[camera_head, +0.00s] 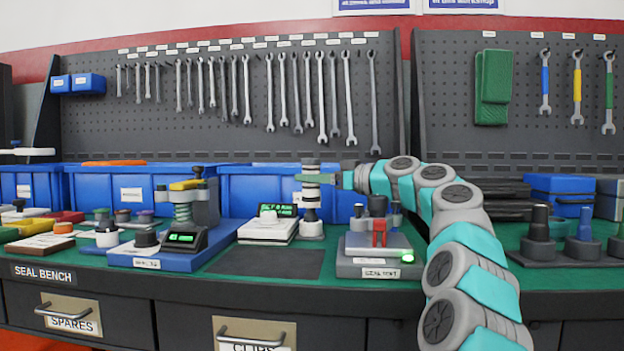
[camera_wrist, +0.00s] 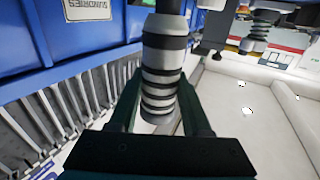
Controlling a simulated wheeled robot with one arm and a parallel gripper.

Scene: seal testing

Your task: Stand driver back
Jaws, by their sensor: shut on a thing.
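A tall driver (camera_head: 311,194) with black and pale bands is upright at the middle of the bench. My gripper (camera_head: 308,178) reaches in from the right and is shut around its upper body. In the wrist view the banded driver (camera_wrist: 163,78) stands between the two dark fingers of my gripper (camera_wrist: 160,92). A pale round base with a dark top (camera_head: 311,229) is directly below the driver. I cannot tell whether the driver touches it or is held just above it.
A white device with a green display (camera_head: 268,229) is left of the driver. A grey test unit with red clips (camera_head: 380,268) is at the right front. Blue bins (camera_head: 250,190) stand behind. A dark mat (camera_head: 267,263) in front is bare.

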